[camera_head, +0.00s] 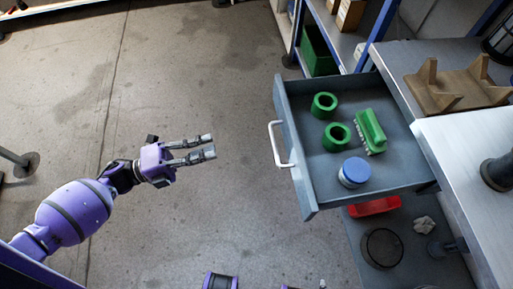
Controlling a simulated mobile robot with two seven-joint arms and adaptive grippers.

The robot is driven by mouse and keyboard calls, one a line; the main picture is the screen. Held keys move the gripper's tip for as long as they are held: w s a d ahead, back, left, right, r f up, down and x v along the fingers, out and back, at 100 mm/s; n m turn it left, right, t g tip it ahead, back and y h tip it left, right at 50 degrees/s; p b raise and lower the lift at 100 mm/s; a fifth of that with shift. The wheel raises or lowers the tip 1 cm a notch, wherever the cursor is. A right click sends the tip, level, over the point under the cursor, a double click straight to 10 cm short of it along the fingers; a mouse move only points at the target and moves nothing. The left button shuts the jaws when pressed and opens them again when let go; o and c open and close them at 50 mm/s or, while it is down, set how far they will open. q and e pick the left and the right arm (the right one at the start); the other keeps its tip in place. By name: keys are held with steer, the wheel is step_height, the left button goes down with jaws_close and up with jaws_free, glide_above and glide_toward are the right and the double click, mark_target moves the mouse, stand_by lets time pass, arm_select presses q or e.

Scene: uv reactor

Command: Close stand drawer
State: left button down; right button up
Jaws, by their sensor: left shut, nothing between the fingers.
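The stand drawer (303,186) is pulled out from the stand at the right, a grey-blue open box with a white bar handle (278,145) on its left-facing front. Inside lie two green rings (324,104), a green brush (371,130) and a blue-capped round container (355,172). My left gripper (212,146) is shut and empty, its fingers pointing right toward the handle. A clear gap separates its fingertips from the handle, and it touches nothing. My right gripper is not in view.
The stand's grey top (440,58) holds a wooden rack (455,86). A lower shelf (372,232) under the drawer carries a red item (374,207) and a dark round disc (382,248). A blue-framed shelf (345,42) stands behind. The floor left of the drawer is open.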

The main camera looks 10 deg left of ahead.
mark_target(273, 141)
arm_select(q)
steer(key=d+r+m, duration=0.1)
steer(key=d, duration=0.3)
steer(key=d+r+m+g+h+p, duration=0.1)
steer(key=d+r, duration=0.1)
steer(key=d, duration=0.3)
steer(key=w+d+r, duration=0.1)
steer(key=d, duration=0.3)
steer(key=shift+w+d+r+m+g+h+p, duration=0.1)
steer(key=shift+d+r+m+g+h+p, duration=0.05)
steer(key=shift+d+m+g+h+p, duration=0.25)
